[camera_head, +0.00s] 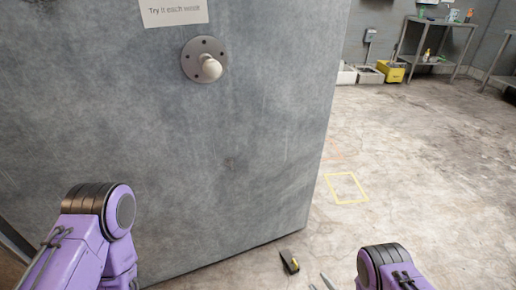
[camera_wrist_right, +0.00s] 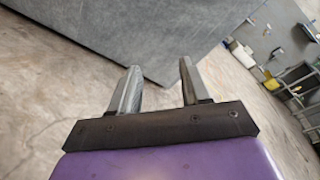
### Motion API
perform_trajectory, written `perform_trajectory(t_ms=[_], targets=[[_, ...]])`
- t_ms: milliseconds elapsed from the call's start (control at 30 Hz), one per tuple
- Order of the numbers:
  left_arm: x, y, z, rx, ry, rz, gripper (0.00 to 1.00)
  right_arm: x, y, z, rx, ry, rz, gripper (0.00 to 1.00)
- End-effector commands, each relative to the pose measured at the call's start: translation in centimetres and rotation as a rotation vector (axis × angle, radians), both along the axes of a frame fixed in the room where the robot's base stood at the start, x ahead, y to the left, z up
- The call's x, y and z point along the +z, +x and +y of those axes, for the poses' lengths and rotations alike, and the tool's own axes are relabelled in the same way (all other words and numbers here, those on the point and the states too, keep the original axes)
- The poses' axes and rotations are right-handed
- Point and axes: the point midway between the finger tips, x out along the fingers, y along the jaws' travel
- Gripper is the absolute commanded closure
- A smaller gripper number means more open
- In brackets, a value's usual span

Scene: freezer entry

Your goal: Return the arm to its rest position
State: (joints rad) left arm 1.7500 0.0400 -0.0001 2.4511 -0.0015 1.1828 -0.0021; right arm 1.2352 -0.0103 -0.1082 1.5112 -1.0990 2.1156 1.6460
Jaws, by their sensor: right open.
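My right arm (camera_head: 390,268) shows at the bottom right in the head view, purple with a dark ribbed joint. Only the grey finger ends of my right gripper (camera_head: 321,284) show there, low at the bottom edge. In the right wrist view my right gripper (camera_wrist_right: 158,68) has its two grey fingers apart with nothing between them. The grey door (camera_wrist_right: 135,30) lies beyond the fingers, and no contact shows. My left arm (camera_head: 95,225) is at the lower left in front of the door; its gripper is out of view.
The big grey door (camera_head: 260,130) fills the left, with a round knob (camera_head: 205,65) and a sign (camera_head: 173,12). A yellow floor outline (camera_head: 346,188), yellow bin (camera_head: 391,71) and shelving (camera_head: 436,45) stand right. Floor between is clear.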

Motion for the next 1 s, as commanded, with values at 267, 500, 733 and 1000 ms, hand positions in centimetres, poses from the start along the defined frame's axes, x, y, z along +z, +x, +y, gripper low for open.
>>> perform_trajectory(t_ms=[267, 500, 733, 1000], targets=[[-2.5, -0.5, -0.2, -0.016, -0.011, 0.029, 0.57, -6.6, -6.7, -2.6, 0.115, -0.742, 0.113, 0.53], [-13.5, -1.2, -0.4, -0.04, -0.028, 0.07, 0.57, -16.6, -19.9, -7.5, 0.733, -1.57, 0.46, 0.53], [-19.3, -1.3, -0.5, -0.05, -0.034, 0.084, 0.57, -17.7, -26.3, -8.7, 1.056, -1.665, 0.644, 0.53], [-23.8, -1.2, -0.4, -0.049, -0.035, 0.082, 0.57, -19.3, -26.5, -8.7, 1.033, -1.652, 0.703, 0.53]])
